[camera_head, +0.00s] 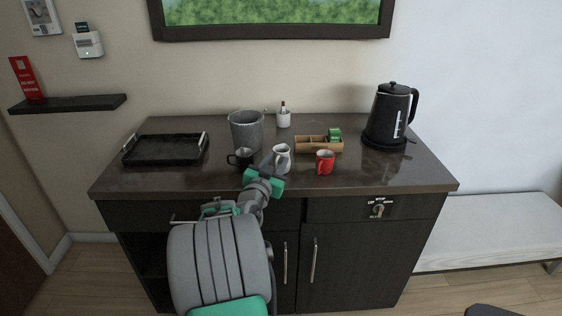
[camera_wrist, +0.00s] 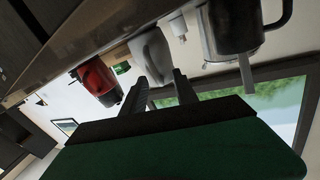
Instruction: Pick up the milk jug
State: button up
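The milk jug (camera_head: 282,158) is a small pale grey-white jug standing upright near the front edge of the vanity top, between the black mug and the red mug. My gripper (camera_head: 271,166) is at the counter's front, just left of and in front of the jug. In the wrist view, which is upside down, the jug (camera_wrist: 152,52) shows ahead of my gripper (camera_wrist: 160,76), whose fingers are spread apart with the jug's body between or just beyond the tips. I cannot tell whether they touch it. The gripper hides part of the jug's lower left in the head view.
A black mug (camera_head: 240,157) stands close left of the jug, and a red mug (camera_head: 325,161) stands to its right. A black tray (camera_head: 165,149) lies left; a kettle (camera_head: 388,115) stands right.

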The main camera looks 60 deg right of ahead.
jog(key=shift+c, duration=0.2)
grip_shut()
jog(key=shift+a, duration=0.1)
dwell(1.0)
